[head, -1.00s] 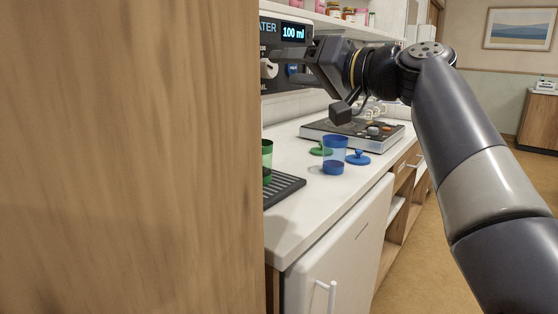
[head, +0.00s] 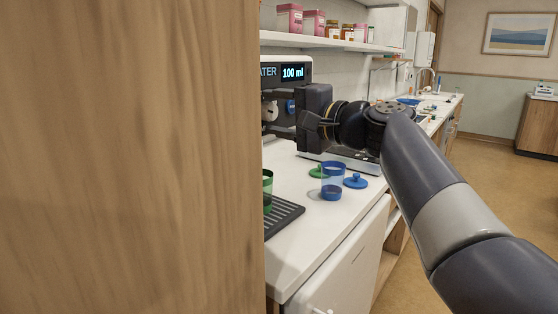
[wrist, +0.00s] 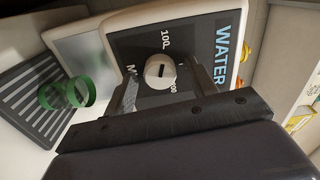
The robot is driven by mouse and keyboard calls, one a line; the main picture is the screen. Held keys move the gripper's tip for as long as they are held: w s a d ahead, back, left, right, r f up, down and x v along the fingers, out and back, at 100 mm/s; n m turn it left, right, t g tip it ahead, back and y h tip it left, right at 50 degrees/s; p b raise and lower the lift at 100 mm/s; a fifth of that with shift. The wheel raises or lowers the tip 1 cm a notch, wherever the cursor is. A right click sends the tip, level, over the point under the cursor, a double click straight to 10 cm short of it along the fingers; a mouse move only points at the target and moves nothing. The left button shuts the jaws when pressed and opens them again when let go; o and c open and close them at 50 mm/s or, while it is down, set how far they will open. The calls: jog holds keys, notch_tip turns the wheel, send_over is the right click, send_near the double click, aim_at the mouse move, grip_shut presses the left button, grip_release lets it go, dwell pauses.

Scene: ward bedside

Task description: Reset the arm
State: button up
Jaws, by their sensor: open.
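My arm reaches in from the right in the head view. My gripper (head: 304,122) is open and empty, in front of the water dispenser (head: 292,72), whose display reads 100 ml. In the wrist view, the two fingers of my gripper (wrist: 165,88) appear on either side of the dispenser's white round knob (wrist: 160,70). The knob looks apart from the fingers. It also shows in the head view (head: 270,111), left of my gripper. Part of the dispenser is hidden by my gripper and by the wood panel.
A tall wood panel (head: 130,160) fills the left of the head view. A blue cup (head: 333,181) and blue lid (head: 355,181) are on the counter below my arm. A shelf (head: 325,42) is above. Open floor lies right.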

jog(key=m+p, duration=0.5)
jog(key=shift+r, duration=0.2)
jog(key=m+p, duration=0.4)
jog(key=p, duration=0.1)
jog(key=shift+f+m+p, duration=0.15)
jog(key=shift+m+p, duration=0.85)
jog(key=shift+p, duration=0.15)
jog(key=shift+f, duration=0.2)
